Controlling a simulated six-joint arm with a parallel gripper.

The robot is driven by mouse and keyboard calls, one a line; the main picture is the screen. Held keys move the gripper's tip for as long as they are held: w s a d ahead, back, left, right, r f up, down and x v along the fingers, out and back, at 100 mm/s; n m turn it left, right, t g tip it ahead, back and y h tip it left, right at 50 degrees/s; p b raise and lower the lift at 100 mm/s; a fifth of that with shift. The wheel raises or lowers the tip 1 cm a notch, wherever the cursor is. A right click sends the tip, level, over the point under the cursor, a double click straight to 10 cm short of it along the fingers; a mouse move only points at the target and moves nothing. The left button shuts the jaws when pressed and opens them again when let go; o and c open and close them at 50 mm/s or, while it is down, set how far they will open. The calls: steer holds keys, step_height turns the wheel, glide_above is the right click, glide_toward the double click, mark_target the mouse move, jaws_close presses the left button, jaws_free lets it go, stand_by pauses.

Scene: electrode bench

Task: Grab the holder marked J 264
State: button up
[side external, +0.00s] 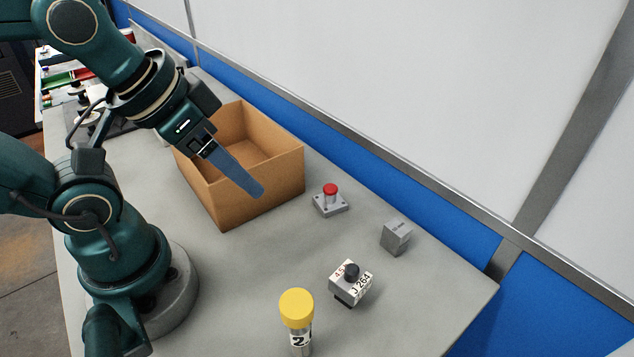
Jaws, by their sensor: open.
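The holder marked J 264 (351,282) is a small light block with a dark knob on top and a white label on its side. It sits on the grey bench toward the front right. My gripper (254,190) is in the air in front of the cardboard box, up and to the left of the holder, well apart from it. Its grey-blue finger points down to the right. The jaws are open and I see nothing between them. One finger seems to hide the other from this side.
An open, empty-looking cardboard box (282,178) stands behind my gripper. A red-topped button on a grey base (330,198) and a plain grey block (396,237) lie behind the holder. A yellow-capped cylinder (297,312) stands in front, left of it. A wall with a blue band borders the bench.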

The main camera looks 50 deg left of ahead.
steer(key=shift+o, duration=1)
